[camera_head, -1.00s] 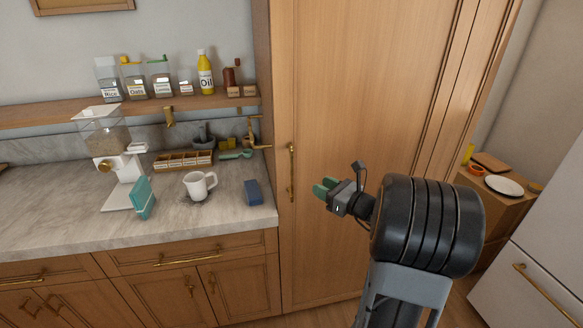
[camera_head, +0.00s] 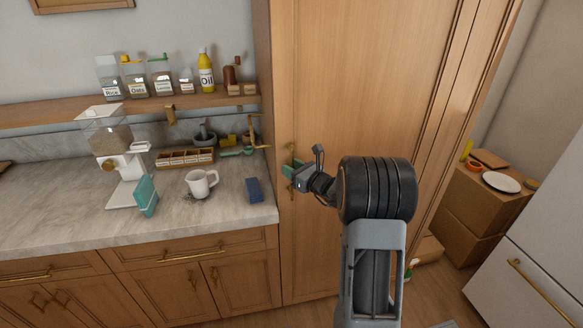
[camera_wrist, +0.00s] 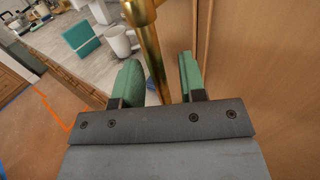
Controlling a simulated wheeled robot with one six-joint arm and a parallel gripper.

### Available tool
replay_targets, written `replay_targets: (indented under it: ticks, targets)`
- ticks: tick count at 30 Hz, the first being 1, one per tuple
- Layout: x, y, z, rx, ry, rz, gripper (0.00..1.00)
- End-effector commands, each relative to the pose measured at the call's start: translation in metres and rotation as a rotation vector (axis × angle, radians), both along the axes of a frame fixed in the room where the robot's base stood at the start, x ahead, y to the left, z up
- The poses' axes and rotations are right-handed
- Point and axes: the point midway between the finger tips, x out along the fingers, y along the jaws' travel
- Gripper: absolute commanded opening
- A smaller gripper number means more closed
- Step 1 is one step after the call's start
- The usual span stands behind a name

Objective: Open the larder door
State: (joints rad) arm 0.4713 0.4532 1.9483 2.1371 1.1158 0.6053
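The larder door (camera_head: 350,80) is a tall wooden panel and looks closed. Its vertical brass handle (camera_head: 291,154) is on the door's left side, partly hidden by my gripper. My gripper (camera_head: 288,170) is at the handle's height. In the wrist view, the brass handle (camera_wrist: 150,45) runs between the two green finger pads of my gripper (camera_wrist: 160,82). The fingers are open, with a visible gap on each side of the bar.
The marble counter (camera_head: 70,225) left of the door holds a white mug (camera_head: 200,184), a blue block (camera_head: 254,190), a teal item (camera_head: 147,196) and a grinder (camera_head: 122,165). A shelf (camera_head: 50,115) with jars is above. A white appliance (camera_head: 540,240) stands at right.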

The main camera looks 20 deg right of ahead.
Motion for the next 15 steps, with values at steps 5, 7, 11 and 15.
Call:
replay_targets:
  ticks: [5,7,11,15]
  targets:
    - [0.0016,0.001,-0.0004,0.0,0.0,0.0,0.38]
    - [0.0016,0.0009,-0.0004,0.0,0.0,0.0,0.38]
    - [0.0015,0.0009,-0.0004,0.0,0.0,0.0,0.32]
    - [0.0014,0.0009,-0.0004,0.0,0.0,0.0,0.19]
